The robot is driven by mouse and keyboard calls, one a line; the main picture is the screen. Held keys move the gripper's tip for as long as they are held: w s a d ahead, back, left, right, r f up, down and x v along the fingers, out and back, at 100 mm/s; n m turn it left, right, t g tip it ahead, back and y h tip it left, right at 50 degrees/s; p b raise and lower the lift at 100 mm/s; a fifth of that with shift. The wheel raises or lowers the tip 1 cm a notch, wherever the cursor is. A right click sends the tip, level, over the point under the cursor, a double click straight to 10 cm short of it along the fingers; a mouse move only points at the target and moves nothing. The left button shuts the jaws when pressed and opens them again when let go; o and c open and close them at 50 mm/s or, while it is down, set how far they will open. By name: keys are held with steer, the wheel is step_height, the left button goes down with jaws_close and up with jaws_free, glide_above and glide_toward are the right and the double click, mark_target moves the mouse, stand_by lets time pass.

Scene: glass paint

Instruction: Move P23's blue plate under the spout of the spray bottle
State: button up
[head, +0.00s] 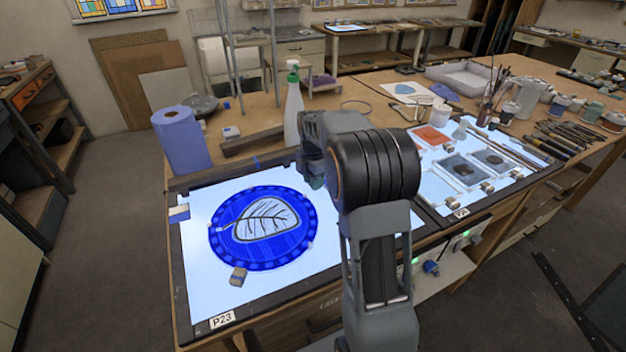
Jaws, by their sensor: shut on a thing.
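The blue plate (228,245) lies flat on the lit panel marked P23 (222,320). It is round, with a darker scalloped rim and a pale leaf shape in its middle. The spray bottle (293,112), white with a green top, stands upright behind the panel, partly covered by my gripper. My gripper (316,184) points down near the plate's upper right edge, in front of the bottle. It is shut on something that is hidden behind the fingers. I cannot tell whether it touches the plate.
Small blocks lie left of the plate (179,213) and below it (239,276). A blue paper roll (181,140) stands behind the panel. A dark bar (252,139) lies along its back. A second lit panel (433,189) with glass samples is at right.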

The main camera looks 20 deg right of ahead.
steer(key=shift+f, duration=0.2)
steer(key=o, duration=1.1)
steer(key=shift+c, duration=0.2)
steer(key=shift+r, duration=0.1)
step_height(320, 180, up, 14)
steer(key=shift+f, duration=0.2)
